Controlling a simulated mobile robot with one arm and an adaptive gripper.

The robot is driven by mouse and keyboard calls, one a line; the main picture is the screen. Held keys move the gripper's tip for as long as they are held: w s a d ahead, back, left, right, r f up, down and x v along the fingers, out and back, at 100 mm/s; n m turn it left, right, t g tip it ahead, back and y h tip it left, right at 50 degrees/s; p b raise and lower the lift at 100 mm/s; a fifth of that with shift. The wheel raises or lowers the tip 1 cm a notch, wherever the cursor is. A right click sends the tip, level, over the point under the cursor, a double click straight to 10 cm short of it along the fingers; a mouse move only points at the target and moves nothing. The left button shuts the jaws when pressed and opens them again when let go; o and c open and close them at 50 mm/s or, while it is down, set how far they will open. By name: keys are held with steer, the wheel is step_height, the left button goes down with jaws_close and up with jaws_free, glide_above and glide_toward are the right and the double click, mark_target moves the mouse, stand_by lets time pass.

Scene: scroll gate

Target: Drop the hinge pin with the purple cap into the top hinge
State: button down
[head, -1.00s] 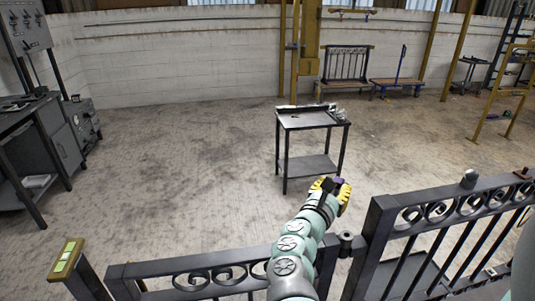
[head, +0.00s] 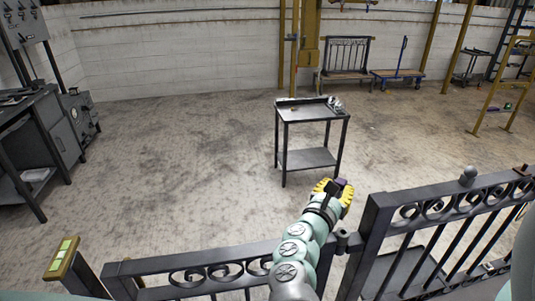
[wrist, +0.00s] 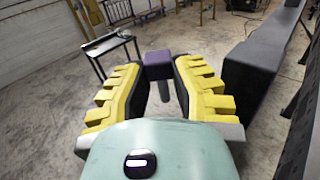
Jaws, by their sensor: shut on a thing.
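The hinge pin's purple cap (wrist: 158,64) shows between the yellow fingers in the wrist view, with its grey shank (wrist: 181,96) below. My gripper (head: 335,187) is shut on the pin and holds it above the gate in the head view. The top hinge (head: 343,240) is a dark round knuckle on the gate post's left side, below my gripper in the picture. The gate (head: 375,240) is dark metal with scrollwork.
A small dark metal table (head: 310,113) stands beyond the gate. A dark workbench (head: 35,145) is at the left, and a wooden-capped post (head: 62,258) at lower left. The concrete floor between them is clear.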

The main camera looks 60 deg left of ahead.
mark_target(342, 232)
steer(key=shift+s+d+f, duration=0.1)
steer(key=shift+s+d, duration=0.15)
steer(key=shift+d, duration=0.3)
steer(key=shift+s+d+f+p, duration=0.1)
steer(key=shift+s+d+p, duration=0.05)
steer(key=shift+d+p, duration=0.15)
steer(key=shift+s+d+f+p, duration=0.1)
steer(key=shift+d+p, duration=0.1)
steer(key=shift+d, duration=0.15)
steer(key=shift+s+d, duration=0.1)
steer(key=shift+d, duration=0.2)
steer(key=shift+s+d+f+p, duration=0.25)
steer(key=shift+s+d+p, duration=0.1)
steer(key=shift+d, duration=0.3)
steer(key=shift+s+d+f+p, duration=0.2)
steer(key=shift+d+p, duration=0.1)
steer(key=shift+d, duration=0.3)
steer(key=shift+f+b, duration=0.35)
steer(key=shift+f, duration=0.45)
steer(key=shift+f, duration=0.4)
steer(key=shift+s+b, duration=0.15)
steer(key=shift+b, duration=0.7)
steer(key=shift+f+b, duration=1.8)
steer(key=shift+b, duration=0.85)
stand_by(0.5)
